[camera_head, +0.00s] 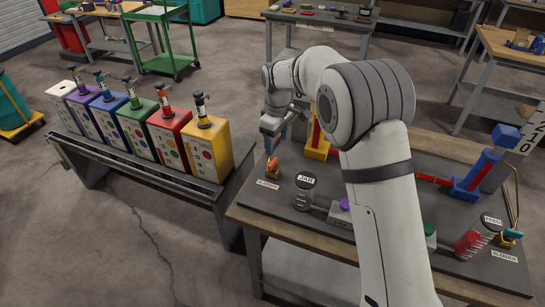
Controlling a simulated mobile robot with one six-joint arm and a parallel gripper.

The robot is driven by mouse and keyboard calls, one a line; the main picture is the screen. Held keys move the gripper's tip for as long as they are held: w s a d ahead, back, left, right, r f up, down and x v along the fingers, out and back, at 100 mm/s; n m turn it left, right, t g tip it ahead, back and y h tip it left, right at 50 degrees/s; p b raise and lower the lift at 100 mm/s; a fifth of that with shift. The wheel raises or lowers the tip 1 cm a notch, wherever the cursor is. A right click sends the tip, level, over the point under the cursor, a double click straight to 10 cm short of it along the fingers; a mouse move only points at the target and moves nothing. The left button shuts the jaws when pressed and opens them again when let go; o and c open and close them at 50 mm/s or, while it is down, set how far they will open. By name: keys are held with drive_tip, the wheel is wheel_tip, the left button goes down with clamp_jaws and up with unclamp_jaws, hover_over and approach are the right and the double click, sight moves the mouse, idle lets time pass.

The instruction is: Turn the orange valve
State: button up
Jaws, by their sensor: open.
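A small orange valve-like piece (272,166) stands at the left corner of the dark mat on the workbench, behind a white label. It is small in the picture, and its handle is hard to make out. My gripper (269,139) hangs above and slightly behind it, near the bench's left edge. The gripper looks empty and open, with a visible gap to the orange piece. My arm covers the middle of the bench and hides part of what lies there.
Several coloured oil cans, including a yellow can (207,150), stand on a metal rack (112,160) to the left.

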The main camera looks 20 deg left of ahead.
sight(273, 161)
drive_tip(key=shift+a+f, duration=0.7)
drive_tip(key=shift+f, duration=0.05)
wheel_tip(273, 161, down, 7)
drive_tip(key=shift+f+p, duration=0.15)
drive_tip(key=shift+p, duration=0.75)
drive_tip(key=shift+d, duration=0.1)
drive_tip(key=c, duration=0.9)
drive_tip(key=shift+c, duration=0.5)
